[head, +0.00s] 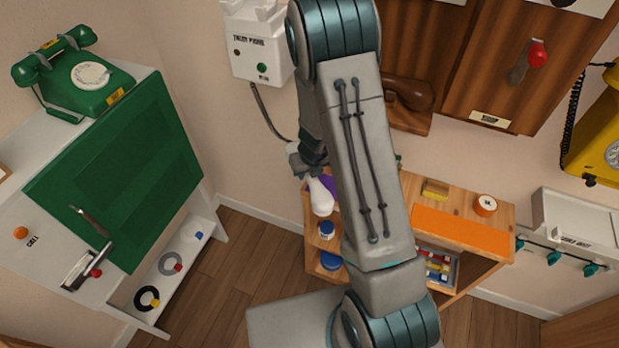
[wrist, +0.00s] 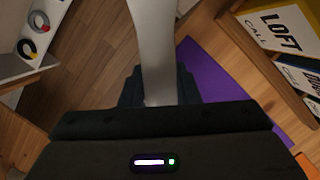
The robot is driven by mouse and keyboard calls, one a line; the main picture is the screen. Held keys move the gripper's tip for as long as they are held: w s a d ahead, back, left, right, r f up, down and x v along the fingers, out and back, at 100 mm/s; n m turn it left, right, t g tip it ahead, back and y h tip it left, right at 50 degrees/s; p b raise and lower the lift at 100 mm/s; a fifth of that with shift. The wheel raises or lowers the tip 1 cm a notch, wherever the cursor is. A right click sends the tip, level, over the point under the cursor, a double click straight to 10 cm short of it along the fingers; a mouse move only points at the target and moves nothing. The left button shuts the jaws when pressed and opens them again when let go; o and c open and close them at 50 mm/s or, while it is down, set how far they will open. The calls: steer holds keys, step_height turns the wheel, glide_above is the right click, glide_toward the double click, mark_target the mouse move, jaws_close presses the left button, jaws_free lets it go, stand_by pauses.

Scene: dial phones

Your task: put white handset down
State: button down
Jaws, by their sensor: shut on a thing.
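The white handset (head: 321,193) is in my gripper (head: 308,160), in front of the wall and above the left end of the wooden shelf unit. In the wrist view the handset (wrist: 155,50) runs away from between the dark fingers (wrist: 158,88), which are shut on it. A purple mat (wrist: 215,75) lies on the wooden top to its right in that view. The handset overlaps the mat's edge in the head view; I cannot tell whether they touch. The white wall phone (head: 258,50) has an empty cradle on top, and its dark cord hangs down.
The wooden unit's orange mat (head: 459,232) is bare. A small orange-and-white round item (head: 485,205) and a yellow block (head: 435,189) stand behind it. A green phone (head: 75,75) stands on the white desk at left. Wooden floor (head: 245,262) lies open between desk and unit.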

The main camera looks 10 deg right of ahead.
mark_target(309, 177)
steer(key=shift+f+b, duration=0.4)
steer(key=shift+f, duration=0.45)
steer(key=shift+w+d+f, duration=0.1)
steer(key=shift+w, duration=0.1)
steer(key=shift+f+b, duration=0.55)
steer(key=shift+b, duration=0.05)
steer(key=c, duration=1.1)
jaws_free()
steer(key=shift+d, duration=0.1)
steer(key=shift+r, duration=0.1)
